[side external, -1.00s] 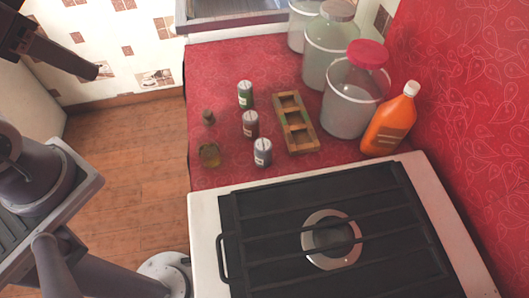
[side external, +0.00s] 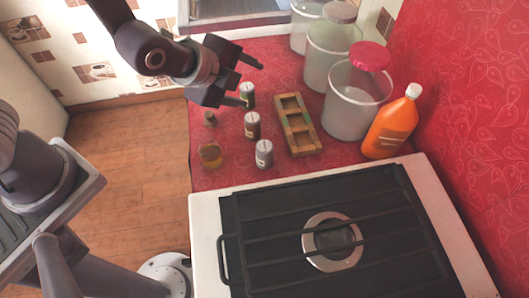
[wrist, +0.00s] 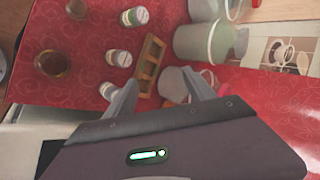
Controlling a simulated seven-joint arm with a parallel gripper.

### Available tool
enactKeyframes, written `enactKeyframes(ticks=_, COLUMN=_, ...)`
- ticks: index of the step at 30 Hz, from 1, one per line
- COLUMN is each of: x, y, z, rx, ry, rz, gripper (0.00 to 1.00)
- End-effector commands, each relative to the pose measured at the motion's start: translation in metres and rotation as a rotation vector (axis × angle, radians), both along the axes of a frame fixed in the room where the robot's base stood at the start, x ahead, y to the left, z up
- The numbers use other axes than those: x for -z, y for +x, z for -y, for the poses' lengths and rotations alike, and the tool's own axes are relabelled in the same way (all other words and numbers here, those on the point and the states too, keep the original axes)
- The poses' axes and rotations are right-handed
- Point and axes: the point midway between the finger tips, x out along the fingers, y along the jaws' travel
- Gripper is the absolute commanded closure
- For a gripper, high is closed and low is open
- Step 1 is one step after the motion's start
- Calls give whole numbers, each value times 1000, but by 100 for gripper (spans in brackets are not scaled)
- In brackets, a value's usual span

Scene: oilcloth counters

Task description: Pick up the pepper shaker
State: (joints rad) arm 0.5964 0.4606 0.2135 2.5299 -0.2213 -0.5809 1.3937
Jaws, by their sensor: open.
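Three small labelled shakers stand upright in a rough row on the red counter. In the side view they are a dark green one (side external: 248,97) at the back, a dark one (side external: 252,127) in the middle and a grey one (side external: 264,155) nearest the stove. I cannot read which is the pepper shaker. The wrist view also shows the back one (wrist: 135,17), the middle one (wrist: 119,58) and the stove-side one (wrist: 108,91). My gripper (side external: 252,84) is open and empty, above the counter's back left. Its fingers (wrist: 160,76) show in the wrist view.
A wooden tray (side external: 283,128) with compartments lies just right of the shakers. Large jars (side external: 350,105) and an orange bottle (side external: 391,125) stand further right. An amber dish (side external: 210,156) and a small brown bottle (side external: 210,119) are on the left. The stove (side external: 300,195) is in front.

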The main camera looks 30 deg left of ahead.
Motion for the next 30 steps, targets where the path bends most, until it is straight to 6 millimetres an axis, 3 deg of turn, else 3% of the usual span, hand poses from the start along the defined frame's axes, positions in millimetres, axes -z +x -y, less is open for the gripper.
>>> enactKeyframes(ticks=1, x=34, y=1, z=10, rx=148, ry=165, rz=46, gripper=37)
enactKeyframes(ticks=4, x=82, y=2, z=26, rx=475, ry=539, rz=213, gripper=37)
enactKeyframes(ticks=9, x=122, y=-16, z=46, rx=887, ry=1019, rz=466, gripper=37)
enactKeyframes(ticks=12, x=136, y=-29, z=51, rx=1026, ry=1185, rz=560, gripper=37)
enactKeyframes(ticks=17, x=144, y=-35, z=57, rx=1118, ry=1296, rz=633, gripper=37)
enactKeyframes(ticks=24, x=158, y=-3, z=67, rx=1116, ry=1298, rz=636, gripper=37)
enactKeyframes(ticks=30, x=162, y=6, z=71, rx=1120, ry=1298, rz=635, gripper=37)
